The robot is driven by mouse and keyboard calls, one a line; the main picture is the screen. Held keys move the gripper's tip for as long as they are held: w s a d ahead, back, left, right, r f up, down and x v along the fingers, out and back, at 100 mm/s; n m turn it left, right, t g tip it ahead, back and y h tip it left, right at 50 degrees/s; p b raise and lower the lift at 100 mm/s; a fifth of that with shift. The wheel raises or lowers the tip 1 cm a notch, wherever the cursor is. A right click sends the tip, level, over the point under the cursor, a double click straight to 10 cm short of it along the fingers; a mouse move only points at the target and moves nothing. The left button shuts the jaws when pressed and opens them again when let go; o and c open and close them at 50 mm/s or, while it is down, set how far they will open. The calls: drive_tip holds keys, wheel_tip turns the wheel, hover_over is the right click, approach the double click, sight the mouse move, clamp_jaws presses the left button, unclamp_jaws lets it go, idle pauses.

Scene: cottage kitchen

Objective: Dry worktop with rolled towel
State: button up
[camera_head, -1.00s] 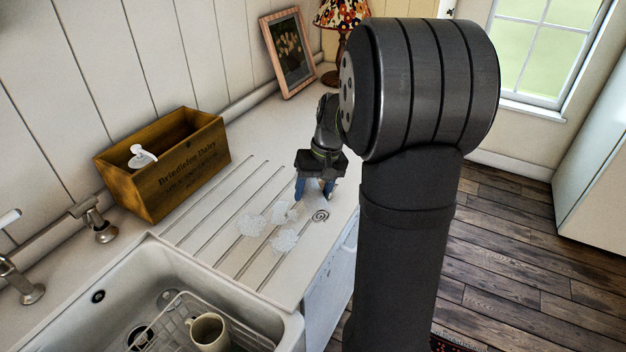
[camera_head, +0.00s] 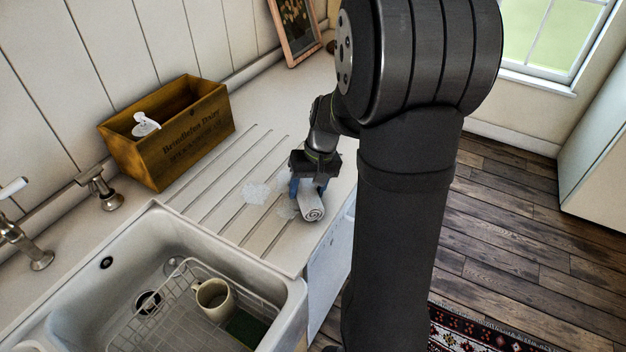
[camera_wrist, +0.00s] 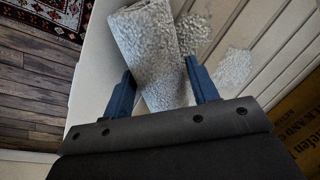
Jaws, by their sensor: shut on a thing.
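The rolled towel (camera_head: 312,208) is pale grey and textured, with its spiral end facing the front edge of the worktop (camera_head: 268,108). My gripper (camera_head: 308,188) is shut on it, with a blue finger on each side. In the wrist view the towel (camera_wrist: 145,42) lies between the fingers and runs out beyond them. It is low at the grooved worktop; I cannot tell if it touches. A whitish wet patch (camera_head: 256,193) lies left of the towel. Another wet patch (camera_head: 286,209) is close beside it, partly hidden. The wrist view shows both to the towel's right.
The white sink (camera_head: 283,290) is in front, with a wire rack and a cream mug (camera_head: 215,298) inside. A wooden box (camera_head: 165,150) with a white pump top stands at the back left. Taps (camera_head: 98,188) are at the left. A picture frame (camera_head: 297,30) leans farther back.

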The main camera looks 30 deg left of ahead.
drive_tip(key=s, duration=0.7)
drive_tip(key=shift+s, duration=0.4)
drive_tip(key=shift+s+a, duration=0.2)
drive_tip(key=a, duration=0.4)
drive_tip(key=shift+a, duration=0.15)
drive_tip(key=shift+w+a, duration=0.25)
drive_tip(key=w, duration=1.2)
drive_tip(key=shift+w+d, duration=0.1)
drive_tip(key=shift+w, duration=0.25)
drive_tip(key=a, duration=0.5)
drive_tip(key=s, duration=1.3)
drive_tip(key=shift+s+a, duration=0.1)
drive_tip(key=shift+s, duration=0.05)
drive_tip(key=a, duration=0.5)
drive_tip(key=shift+w, duration=0.2)
drive_tip(key=w, duration=1.2)
drive_tip(key=shift+w+d, duration=0.1)
drive_tip(key=shift+w, duration=0.25)
drive_tip(key=shift+w+r, duration=0.15)
drive_tip(key=shift+r, duration=0.1)
wheel_tip(320, 180, up, 8)
drive_tip(key=shift+f, duration=0.2)
